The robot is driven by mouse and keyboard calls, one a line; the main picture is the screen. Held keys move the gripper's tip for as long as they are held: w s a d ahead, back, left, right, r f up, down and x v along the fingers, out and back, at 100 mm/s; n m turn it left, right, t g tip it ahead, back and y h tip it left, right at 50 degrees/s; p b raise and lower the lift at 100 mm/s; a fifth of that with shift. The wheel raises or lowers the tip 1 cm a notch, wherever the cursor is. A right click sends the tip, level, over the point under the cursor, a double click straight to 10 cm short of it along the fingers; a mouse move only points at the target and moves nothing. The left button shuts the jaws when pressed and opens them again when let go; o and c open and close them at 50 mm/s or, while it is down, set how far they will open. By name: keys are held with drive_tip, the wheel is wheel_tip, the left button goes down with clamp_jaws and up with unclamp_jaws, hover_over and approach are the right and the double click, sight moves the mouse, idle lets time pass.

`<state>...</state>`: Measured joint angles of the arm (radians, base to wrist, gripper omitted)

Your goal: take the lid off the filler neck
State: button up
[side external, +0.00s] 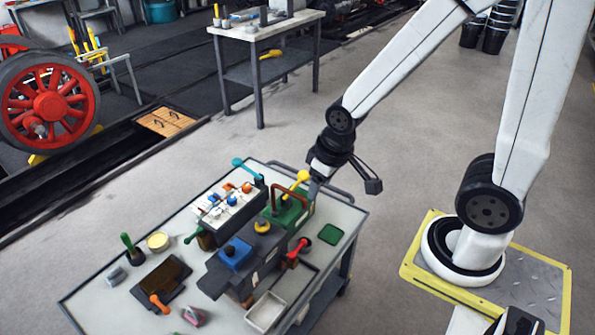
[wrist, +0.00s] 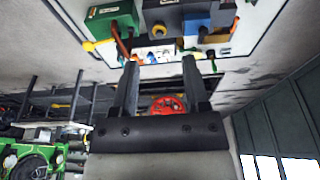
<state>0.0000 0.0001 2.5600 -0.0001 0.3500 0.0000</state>
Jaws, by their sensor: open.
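A dark machine block stands on the bench. It carries a round yellow cap with a dark knob (side external: 262,227) and a square blue cover with a dark knob (side external: 235,252); I cannot tell for sure which is the filler lid. The yellow cap (wrist: 160,30) and the blue cover (wrist: 197,27) also show at the top of the wrist view. My gripper (wrist: 160,62) is open, with nothing between its fingers.
The green box (side external: 291,212) has a brown bent pipe and a yellow lever (side external: 300,178). Around the block are a red-handled part (side external: 299,250), a white tray (side external: 266,311), a white panel with coloured knobs (side external: 228,204) and a green pad (side external: 330,234). The bench's right corner is clear.

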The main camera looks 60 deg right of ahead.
drive_tip(key=o, duration=0.6)
drive_tip(key=shift+c, duration=0.2)
drive_tip(key=m+g+y, duration=0.3)
drive_tip(key=m, duration=1.5)
hover_over(262, 225)
drive_tip(key=d, duration=0.3)
wheel_tip(262, 225, down, 18)
drive_tip(key=shift+d, duration=0.15)
drive_tip(key=shift+f, duration=0.1)
drive_tip(key=shift+x, duration=1.2)
